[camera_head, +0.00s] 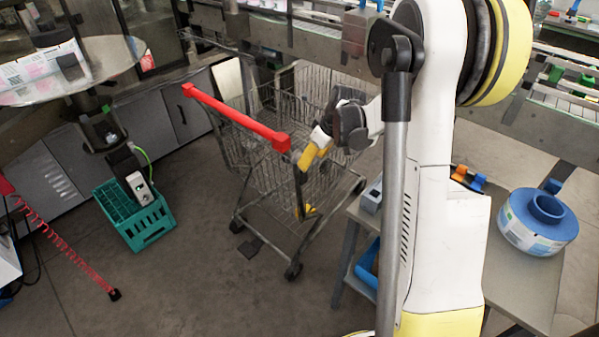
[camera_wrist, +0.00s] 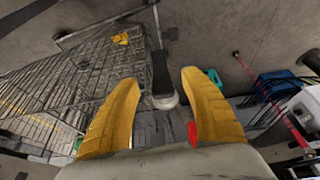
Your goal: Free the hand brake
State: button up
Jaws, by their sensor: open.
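A wire shopping cart (camera_head: 270,190) with a red handle bar (camera_head: 235,115) stands on the floor. My gripper (camera_head: 308,160) has yellow fingers and is beside the right end of the handle bar. In the wrist view my gripper (camera_wrist: 158,82) is open. A dark lever-like part (camera_wrist: 160,72) with a pale rounded end shows between the fingertips, on or in front of the cart's frame; it may be the hand brake. I cannot tell whether the fingers touch it. A bit of red (camera_wrist: 193,132), likely the handle bar, shows by the right finger.
A teal crate (camera_head: 152,226) stands left of the cart, under a round table (camera_head: 110,60). A grey table (camera_head: 520,285) with a blue reel (camera_head: 538,222) is at the right. The floor in front of the cart is largely clear.

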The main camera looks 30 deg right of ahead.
aim_at(304, 183)
jog(key=b+x, duration=0.2)
jog(key=x, duration=0.6)
jog(key=shift+f+b, duration=0.2)
jog(key=shift+b, duration=0.15)
grip_shut()
